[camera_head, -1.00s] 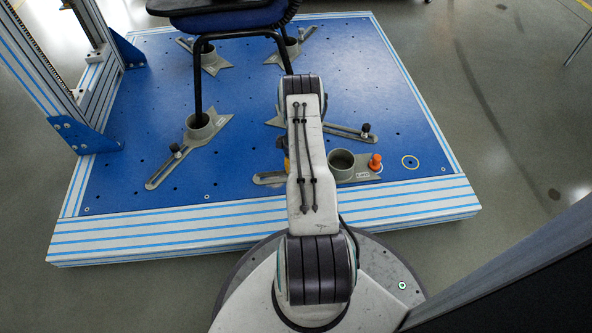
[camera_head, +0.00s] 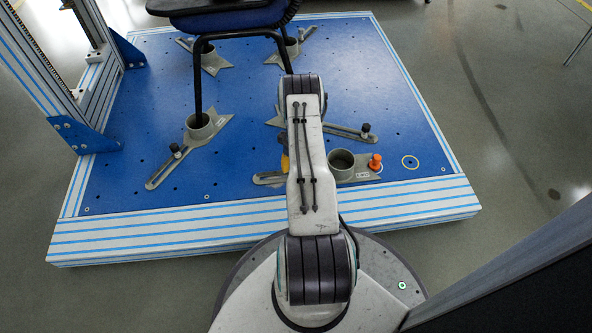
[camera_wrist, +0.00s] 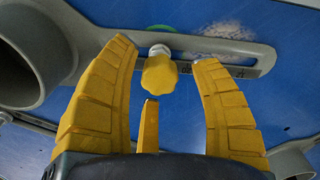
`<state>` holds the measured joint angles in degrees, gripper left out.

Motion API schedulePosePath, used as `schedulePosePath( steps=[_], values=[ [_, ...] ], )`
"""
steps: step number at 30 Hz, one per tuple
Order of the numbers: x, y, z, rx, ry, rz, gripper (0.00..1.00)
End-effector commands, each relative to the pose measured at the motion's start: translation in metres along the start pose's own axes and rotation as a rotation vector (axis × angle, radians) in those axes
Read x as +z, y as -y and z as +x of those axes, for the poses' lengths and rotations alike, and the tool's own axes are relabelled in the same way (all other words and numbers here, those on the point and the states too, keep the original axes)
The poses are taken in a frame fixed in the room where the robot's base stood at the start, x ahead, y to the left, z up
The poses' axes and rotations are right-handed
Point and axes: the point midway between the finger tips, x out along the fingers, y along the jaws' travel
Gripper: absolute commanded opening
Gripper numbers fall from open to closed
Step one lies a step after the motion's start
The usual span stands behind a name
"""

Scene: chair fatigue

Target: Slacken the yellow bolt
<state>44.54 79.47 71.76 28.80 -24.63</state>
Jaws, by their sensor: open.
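The yellow bolt (camera_wrist: 160,75) shows in the wrist view, a lobed knob on a pale shaft at the slotted arm of a grey clamp bracket (camera_wrist: 225,48). My gripper (camera_wrist: 165,70) is open, with two yellow fingers on either side of the bolt and a third, shorter yellow part below it. The bolt sits between the fingertips, with gaps visible on both sides, nearer the left finger. In the head view my arm hides the bolt; only a small bit of yellow from my gripper (camera_head: 285,162) shows beside the arm.
A grey cup (camera_wrist: 35,55) of the bracket stands close at the left. In the head view, an orange knob (camera_head: 375,162) and several clamps with black knobs (camera_head: 175,149) are on the blue platform (camera_head: 110,170). A black chair leg (camera_head: 197,85) stands in another cup.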

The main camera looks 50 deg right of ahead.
Motion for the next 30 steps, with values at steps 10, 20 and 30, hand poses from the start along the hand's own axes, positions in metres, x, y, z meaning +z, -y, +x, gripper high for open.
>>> schedulePosePath(
  steps=[10, 20, 30],
  values=[
    [0.0000, 0.0000, 0.0000, 0.000, 0.000, 0.024, 0.58],
    [-0.0001, -0.0001, 0.0000, 0.000, 0.000, 0.294, 0.58],
    [-0.0001, -0.0001, 0.0001, 0.000, 0.000, 0.355, 0.58]
  ],
)
